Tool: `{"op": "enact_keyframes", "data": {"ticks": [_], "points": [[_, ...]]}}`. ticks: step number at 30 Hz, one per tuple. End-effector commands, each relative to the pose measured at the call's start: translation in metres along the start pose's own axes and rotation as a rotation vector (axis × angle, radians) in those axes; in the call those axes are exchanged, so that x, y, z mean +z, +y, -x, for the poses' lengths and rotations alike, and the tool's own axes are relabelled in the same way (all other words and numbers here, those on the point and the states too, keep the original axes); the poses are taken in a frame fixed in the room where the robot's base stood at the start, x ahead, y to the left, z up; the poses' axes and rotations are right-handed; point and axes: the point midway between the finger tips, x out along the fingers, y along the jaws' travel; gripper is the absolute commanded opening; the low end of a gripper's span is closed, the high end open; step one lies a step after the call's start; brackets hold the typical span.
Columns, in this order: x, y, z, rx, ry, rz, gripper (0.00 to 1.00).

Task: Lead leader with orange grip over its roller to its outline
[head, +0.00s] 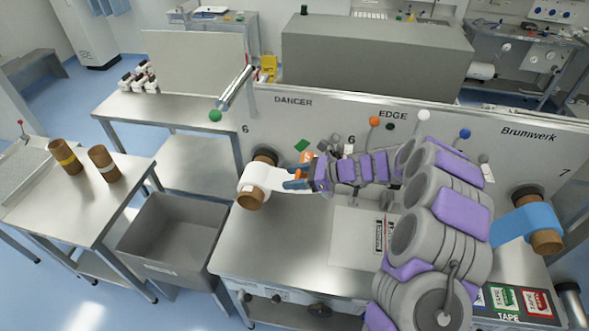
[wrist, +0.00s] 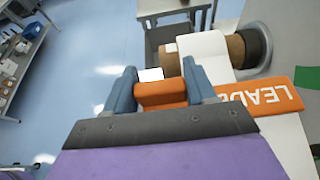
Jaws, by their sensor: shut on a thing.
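My gripper (head: 297,180) is shut on the orange grip (wrist: 160,94), which sits between its two blue fingers in the wrist view. A small white piece (wrist: 150,74) shows just beyond the grip. The white web (head: 268,177) comes off a roll on a brown core (head: 250,199) beside the fingers. The web also shows in the wrist view (wrist: 206,58), passing close to the fingers. An orange strip lettered "LEADE…" (wrist: 265,96) lies right of the gripper, its end hidden. A metal roller with a green end (head: 236,88) projects from the panel at upper left. I cannot make out the outline.
Orange, white and blue knobs stand along the panel. A blue roll (head: 528,222) is at right. A grey bin (head: 172,240) stands at lower left, near a table with two brown cores. The bench top (head: 285,245) below is mostly clear.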

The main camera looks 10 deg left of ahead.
Motion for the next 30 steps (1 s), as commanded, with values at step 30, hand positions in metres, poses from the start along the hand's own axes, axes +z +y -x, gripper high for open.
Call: {"op": "enact_keyframes", "data": {"ticks": [30], "points": [[-0.003, -0.001, 0.075, -0.003, 0.006, 0.0, 0.22]]}}
